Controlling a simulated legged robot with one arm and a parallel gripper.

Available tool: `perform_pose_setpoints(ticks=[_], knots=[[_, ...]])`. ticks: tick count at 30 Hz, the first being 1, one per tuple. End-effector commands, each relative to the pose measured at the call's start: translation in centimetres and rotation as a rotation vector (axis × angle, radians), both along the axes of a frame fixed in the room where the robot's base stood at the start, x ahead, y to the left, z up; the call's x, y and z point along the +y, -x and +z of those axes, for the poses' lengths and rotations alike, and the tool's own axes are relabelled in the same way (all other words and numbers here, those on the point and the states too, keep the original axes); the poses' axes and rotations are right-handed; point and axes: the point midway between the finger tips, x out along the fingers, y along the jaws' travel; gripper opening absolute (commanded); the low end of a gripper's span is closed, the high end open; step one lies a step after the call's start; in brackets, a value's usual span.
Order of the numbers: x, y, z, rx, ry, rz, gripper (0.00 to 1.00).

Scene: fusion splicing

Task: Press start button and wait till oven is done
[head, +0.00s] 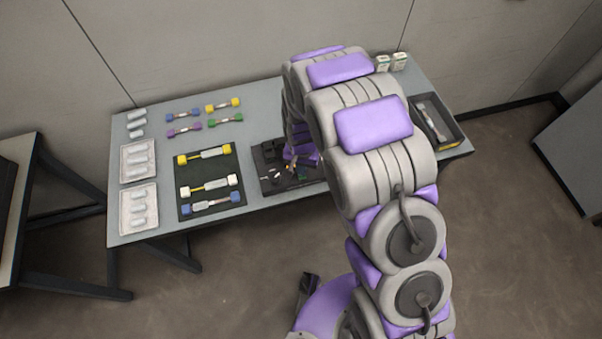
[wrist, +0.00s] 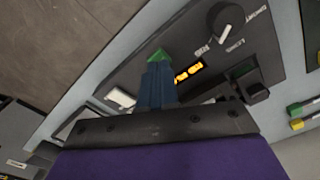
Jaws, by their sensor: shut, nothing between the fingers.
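The black oven unit (head: 270,180) sits on the grey table in the head view, partly hidden by my arm. In the wrist view its dark panel (wrist: 205,50) shows a round black knob (wrist: 226,20) with white lettering and a lit orange display (wrist: 188,74). A green triangular start button (wrist: 157,57) lies right at the tips of my gripper (wrist: 155,70). My gripper is shut and empty, its blue fingers together. I cannot tell whether the tips touch the button. In the head view the fingertips are small and hard to make out.
A dark mat (head: 208,168) with several dumbbell-shaped pieces lies left of the oven. More coloured pieces (head: 205,116) lie behind it, and white trays (head: 138,160) stand at the left edge. A black tray (head: 440,124) and small boxes (head: 399,62) are at the right.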

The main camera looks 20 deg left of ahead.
Motion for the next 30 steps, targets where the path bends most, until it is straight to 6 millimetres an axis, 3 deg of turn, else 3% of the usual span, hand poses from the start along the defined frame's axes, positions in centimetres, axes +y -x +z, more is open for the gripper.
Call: perform_pose_setpoints(ticks=[30], knots=[[0.00, 0.01, -0.67, 0.000, 0.000, 0.000, 0.00]])
